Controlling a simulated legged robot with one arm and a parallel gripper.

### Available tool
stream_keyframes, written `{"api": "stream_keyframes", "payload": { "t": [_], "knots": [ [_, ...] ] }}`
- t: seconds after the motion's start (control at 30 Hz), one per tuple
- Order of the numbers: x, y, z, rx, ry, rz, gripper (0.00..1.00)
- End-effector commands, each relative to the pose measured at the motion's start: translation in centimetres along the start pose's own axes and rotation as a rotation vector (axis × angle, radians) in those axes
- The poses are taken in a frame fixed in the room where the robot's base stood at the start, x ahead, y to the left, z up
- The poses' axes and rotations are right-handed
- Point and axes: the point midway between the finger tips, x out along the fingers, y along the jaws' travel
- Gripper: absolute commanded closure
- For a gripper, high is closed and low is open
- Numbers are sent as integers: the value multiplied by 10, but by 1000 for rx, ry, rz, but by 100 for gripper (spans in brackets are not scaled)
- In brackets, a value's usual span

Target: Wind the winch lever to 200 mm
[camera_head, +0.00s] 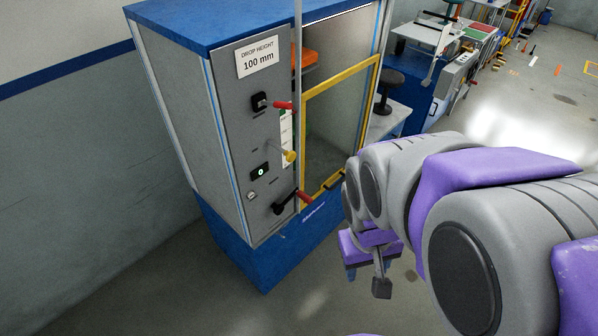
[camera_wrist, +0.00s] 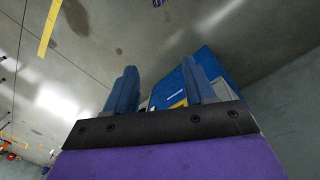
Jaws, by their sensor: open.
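The grey and blue test cabinet stands left of centre in the head view, with a sign (camera_head: 257,57) reading "DROP HEIGHT 100 mm". Low on its front panel is a black lever with a red grip (camera_head: 305,196), which looks like the winch lever. A second black handle with a red grip (camera_head: 284,105) sits higher up, and a yellow knob (camera_head: 290,156) lies between them. My gripper (camera_wrist: 160,72) is open and empty, its two blue fingers apart. In the head view it hangs low, right of the cabinet, apart from the lever and partly hidden by my arm.
The cabinet's yellow-framed door (camera_head: 340,125) looks closed. The floor (camera_head: 330,305) before the cabinet is clear. A wall (camera_head: 70,140) runs along the left.

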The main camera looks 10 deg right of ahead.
Motion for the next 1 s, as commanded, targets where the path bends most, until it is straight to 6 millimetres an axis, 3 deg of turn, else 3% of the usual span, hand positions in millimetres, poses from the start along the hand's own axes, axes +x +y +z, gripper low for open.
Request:
{"api": "stream_keyframes", "payload": {
  "t": [0.2, 0.5, 0.7, 1.0],
  "knots": [
    [23, 52, -91, -17, 131, 108, 46],
    [64, 113, -204, -113, 314, 214, 46],
    [102, 142, -268, -204, 434, 242, 46],
    [172, 161, -341, -357, 620, 208, 46]
  ]
}}
